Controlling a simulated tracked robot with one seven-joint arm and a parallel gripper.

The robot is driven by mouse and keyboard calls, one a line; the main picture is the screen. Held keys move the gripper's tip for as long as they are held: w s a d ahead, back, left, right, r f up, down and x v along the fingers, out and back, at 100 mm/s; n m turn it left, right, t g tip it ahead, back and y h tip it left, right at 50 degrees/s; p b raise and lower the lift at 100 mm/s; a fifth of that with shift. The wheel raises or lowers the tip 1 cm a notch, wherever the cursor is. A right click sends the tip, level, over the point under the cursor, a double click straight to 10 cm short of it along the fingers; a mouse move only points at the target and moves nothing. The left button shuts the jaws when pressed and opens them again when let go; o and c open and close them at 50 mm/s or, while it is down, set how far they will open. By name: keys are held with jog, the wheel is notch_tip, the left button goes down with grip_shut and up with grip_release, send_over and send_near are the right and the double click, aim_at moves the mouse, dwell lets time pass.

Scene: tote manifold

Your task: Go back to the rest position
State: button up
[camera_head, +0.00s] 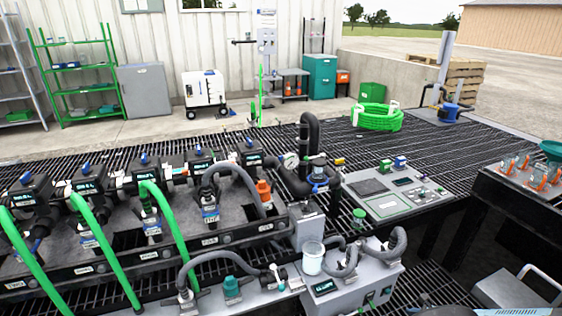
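My gripper does not show in the head view, so its pose and whether it holds anything are hidden. The manifold (120,262) fills the left and middle foreground, with several black valve blocks topped by blue knobs. Green hoses (168,222) arch from its front valves towards the lower edge. A pressure gauge (291,161) sits by a tall black pipe (309,140).
A grey pump box (345,285) with a clear cup (312,258) stands at front centre. A control panel (385,190) lies right of the pipes. A dark bench (530,190) with orange-clamped parts is at right. A coiled green hose (377,116) lies on the open grating behind.

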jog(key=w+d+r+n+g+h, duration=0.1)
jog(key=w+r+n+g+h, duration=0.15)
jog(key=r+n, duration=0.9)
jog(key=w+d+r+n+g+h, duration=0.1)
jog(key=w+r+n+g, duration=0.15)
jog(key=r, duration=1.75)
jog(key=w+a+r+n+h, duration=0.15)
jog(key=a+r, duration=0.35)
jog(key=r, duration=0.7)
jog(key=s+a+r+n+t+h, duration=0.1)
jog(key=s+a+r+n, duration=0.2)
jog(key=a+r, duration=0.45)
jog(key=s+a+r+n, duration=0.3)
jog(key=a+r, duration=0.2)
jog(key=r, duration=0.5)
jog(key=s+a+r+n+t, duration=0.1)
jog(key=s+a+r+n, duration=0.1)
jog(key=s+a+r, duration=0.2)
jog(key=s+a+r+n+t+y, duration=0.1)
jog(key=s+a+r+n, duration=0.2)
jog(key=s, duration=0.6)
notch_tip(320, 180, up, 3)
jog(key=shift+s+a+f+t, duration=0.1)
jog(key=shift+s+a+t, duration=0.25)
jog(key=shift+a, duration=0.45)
